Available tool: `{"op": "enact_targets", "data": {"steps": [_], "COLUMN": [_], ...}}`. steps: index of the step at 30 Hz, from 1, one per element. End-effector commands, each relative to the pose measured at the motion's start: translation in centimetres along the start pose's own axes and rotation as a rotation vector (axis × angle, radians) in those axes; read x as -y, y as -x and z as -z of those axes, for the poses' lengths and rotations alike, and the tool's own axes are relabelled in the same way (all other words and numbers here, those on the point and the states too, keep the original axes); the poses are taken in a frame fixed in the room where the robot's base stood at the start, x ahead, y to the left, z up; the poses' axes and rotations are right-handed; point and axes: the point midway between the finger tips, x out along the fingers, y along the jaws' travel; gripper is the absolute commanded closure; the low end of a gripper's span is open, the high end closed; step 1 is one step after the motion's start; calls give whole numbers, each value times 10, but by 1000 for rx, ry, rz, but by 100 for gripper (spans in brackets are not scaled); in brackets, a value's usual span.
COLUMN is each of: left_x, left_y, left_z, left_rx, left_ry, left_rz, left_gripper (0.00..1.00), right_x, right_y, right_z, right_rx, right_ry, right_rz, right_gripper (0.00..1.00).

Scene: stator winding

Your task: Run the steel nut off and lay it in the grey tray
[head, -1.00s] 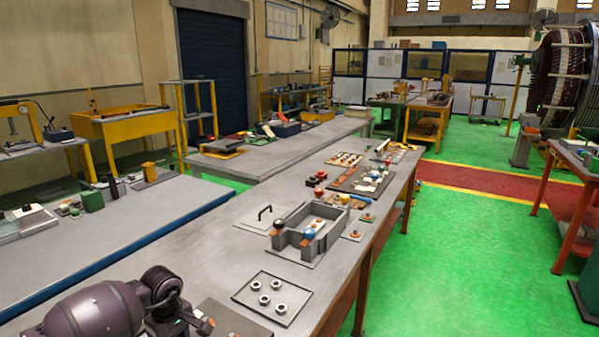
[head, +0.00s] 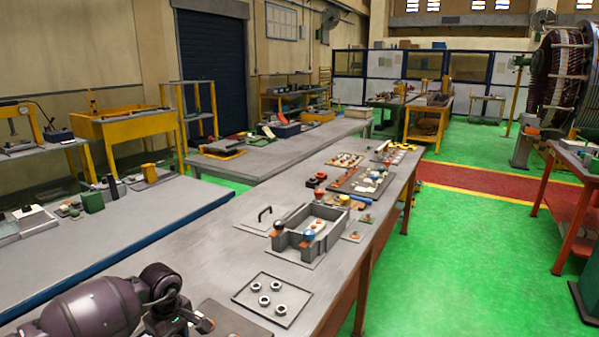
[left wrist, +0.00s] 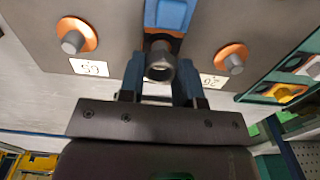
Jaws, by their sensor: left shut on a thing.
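In the left wrist view, my left gripper (left wrist: 161,75) is shut on the steel nut (left wrist: 160,66), its two blue fingers on either side. The nut's round opening faces the camera; I cannot tell whether it still sits around a stud. A blue block (left wrist: 169,14) is just above it on a grey plate. In the head view, my left arm comes in at the bottom left and its fingertips are hard to make out. The grey tray (head: 294,298) lies flat on the bench to the right of that arm, with several nuts on it. My right gripper is not in view.
Steel studs on copper-coloured washers, left (left wrist: 72,42) and right (left wrist: 233,62), flank the held nut, with white number labels by them.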

Motion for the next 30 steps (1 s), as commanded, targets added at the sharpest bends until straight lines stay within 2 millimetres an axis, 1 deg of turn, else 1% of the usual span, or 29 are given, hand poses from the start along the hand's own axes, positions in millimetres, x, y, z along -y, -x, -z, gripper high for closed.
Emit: {"op": "enact_targets", "data": {"steps": [1,6,12,17,25,30], "left_x": [0,0,0,0,0,0], "left_y": [4,13,22,30,43,51], "left_z": [0,0,0,0,0,0], "left_rx": [-1,-1,-1,-2,0,-1], "left_ry": [0,0,0,0,-1,-1], "left_rz": [-1,-1,-1,0,0,0], "left_gripper": [93,93,93,93,93,93], "right_x": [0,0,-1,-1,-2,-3], "right_y": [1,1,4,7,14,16], "right_z": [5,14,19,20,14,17], "right_rx": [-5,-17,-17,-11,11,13], "right_ry": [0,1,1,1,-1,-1], "right_rz": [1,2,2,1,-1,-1], "right_gripper": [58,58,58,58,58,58]}}
